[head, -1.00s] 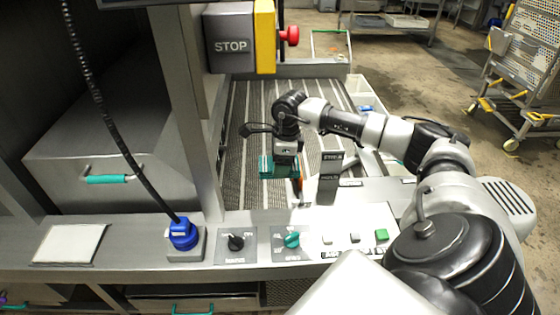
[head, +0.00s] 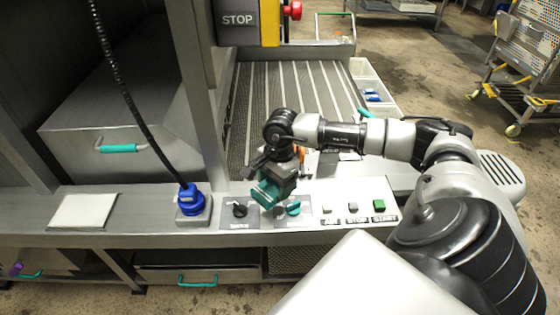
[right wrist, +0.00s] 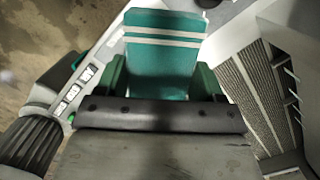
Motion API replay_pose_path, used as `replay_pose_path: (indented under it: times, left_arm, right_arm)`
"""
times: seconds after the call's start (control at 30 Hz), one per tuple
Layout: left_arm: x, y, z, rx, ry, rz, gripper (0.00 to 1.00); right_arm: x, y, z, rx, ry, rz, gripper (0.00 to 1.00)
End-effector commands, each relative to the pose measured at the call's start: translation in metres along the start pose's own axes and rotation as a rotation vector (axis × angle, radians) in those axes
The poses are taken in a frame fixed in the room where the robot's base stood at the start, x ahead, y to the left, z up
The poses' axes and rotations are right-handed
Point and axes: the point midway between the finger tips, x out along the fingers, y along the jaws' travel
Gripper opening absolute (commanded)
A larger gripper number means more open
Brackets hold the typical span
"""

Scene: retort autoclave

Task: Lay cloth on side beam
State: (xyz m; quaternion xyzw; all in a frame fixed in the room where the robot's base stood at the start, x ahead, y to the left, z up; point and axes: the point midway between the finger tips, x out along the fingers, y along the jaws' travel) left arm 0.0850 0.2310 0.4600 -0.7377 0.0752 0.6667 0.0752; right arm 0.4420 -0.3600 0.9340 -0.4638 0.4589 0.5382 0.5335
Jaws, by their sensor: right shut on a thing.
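The cloth (right wrist: 162,62) is teal with two white stripes. In the right wrist view it sits between the two green fingers of my right gripper (right wrist: 163,82). In the head view the right gripper (head: 268,190) is shut on the cloth, above the front ledge (head: 140,222) with its knobs and buttons. Only a teal edge shows there, and I cannot tell the cloth's edge from the fingers. Whether it touches the ledge is unclear. I cannot make out for certain which part is the side beam. My left gripper is not in view.
The ledge carries a blue plug (head: 190,199), a black knob (head: 240,209), a teal knob (head: 293,208), a green button (head: 379,205) and a flat pale plate (head: 82,211). A slatted bed (head: 300,95) lies behind. A STOP box (head: 238,20) hangs above.

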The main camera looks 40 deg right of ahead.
Motion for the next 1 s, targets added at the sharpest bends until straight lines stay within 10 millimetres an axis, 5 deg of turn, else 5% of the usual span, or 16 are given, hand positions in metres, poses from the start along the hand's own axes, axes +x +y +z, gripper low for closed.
replay_pose_path:
  times: [0.5,0.83,1.0]
  left_arm:
    - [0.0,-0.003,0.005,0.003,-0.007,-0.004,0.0]
    - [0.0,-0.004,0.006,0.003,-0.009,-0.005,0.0]
    - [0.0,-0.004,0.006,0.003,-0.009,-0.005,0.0]
  right_arm:
    - [0.081,0.072,0.113,-1.096,-0.003,0.165,0.46]
    - [0.114,0.102,0.159,-1.553,-0.001,0.233,0.46]
    - [0.115,0.102,0.159,-1.551,-0.003,0.232,0.46]
